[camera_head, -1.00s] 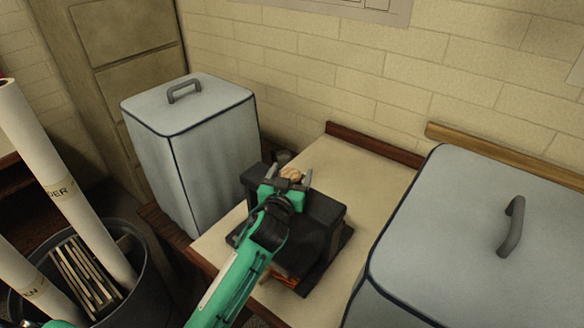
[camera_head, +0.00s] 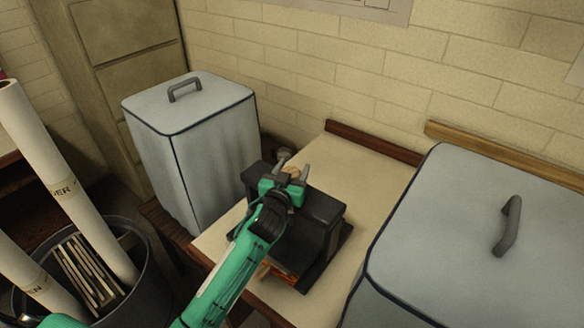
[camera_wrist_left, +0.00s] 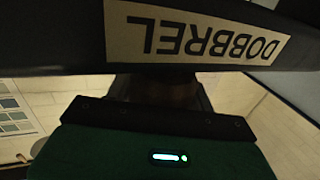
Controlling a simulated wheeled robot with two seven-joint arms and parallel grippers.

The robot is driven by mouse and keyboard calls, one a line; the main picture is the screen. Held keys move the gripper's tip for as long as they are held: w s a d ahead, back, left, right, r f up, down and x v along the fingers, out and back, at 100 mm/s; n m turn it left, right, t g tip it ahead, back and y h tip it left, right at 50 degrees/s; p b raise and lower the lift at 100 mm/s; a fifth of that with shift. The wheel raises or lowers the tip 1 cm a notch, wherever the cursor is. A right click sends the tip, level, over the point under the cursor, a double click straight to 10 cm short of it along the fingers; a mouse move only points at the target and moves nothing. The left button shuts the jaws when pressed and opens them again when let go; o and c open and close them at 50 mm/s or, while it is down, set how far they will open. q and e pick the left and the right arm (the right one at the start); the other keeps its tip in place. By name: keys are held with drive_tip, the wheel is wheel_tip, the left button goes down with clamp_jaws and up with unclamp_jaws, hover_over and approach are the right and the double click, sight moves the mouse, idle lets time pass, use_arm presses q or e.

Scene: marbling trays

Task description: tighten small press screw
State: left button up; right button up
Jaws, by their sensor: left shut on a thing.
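The small black press (camera_head: 318,215) stands on the pale-topped table, and its top is partly covered by my left arm. The press screw's tan wooden knob (camera_head: 292,169) shows at the top between my fingers. In the left wrist view the dark press body (camera_wrist_left: 60,40) crosses the top, with a tan label reading DOBBREL upside down. A dark brown shape below the label is too dim to make out. The screw's thread is hidden. My right gripper is not in view.
A tall grey lidded bin (camera_head: 195,150) stands left of the press, and a larger one (camera_head: 465,240) stands close on the right. A bucket (camera_head: 130,285) with paper rolls is at lower left. The table behind the press (camera_head: 350,165) is clear.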

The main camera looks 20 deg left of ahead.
use_arm(q)
drive_tip(key=shift+r+m+h+p, duration=0.2)
drive_tip(key=shift+m+h+p, duration=0.55)
drive_tip(key=shift+h, duration=0.35)
drive_tip(key=shift+d+f+m+g+h+p, duration=0.15)
drive_tip(key=shift+m+h+p, duration=0.15)
drive_tip(key=shift+h, duration=0.15)
drive_tip(key=shift+d+f+m+g+h+p, duration=0.15)
drive_tip(key=shift+m+h+p, duration=0.15)
drive_tip(key=shift+h, duration=0.15)
drive_tip(key=shift+a+r, duration=0.1)
drive_tip(key=o, duration=1)
drive_tip(key=shift+s+a, duration=0.1)
drive_tip(key=shift+s, duration=0.35)
drive_tip(key=b+v, duration=0.4)
drive_tip(key=v, duration=0.9)
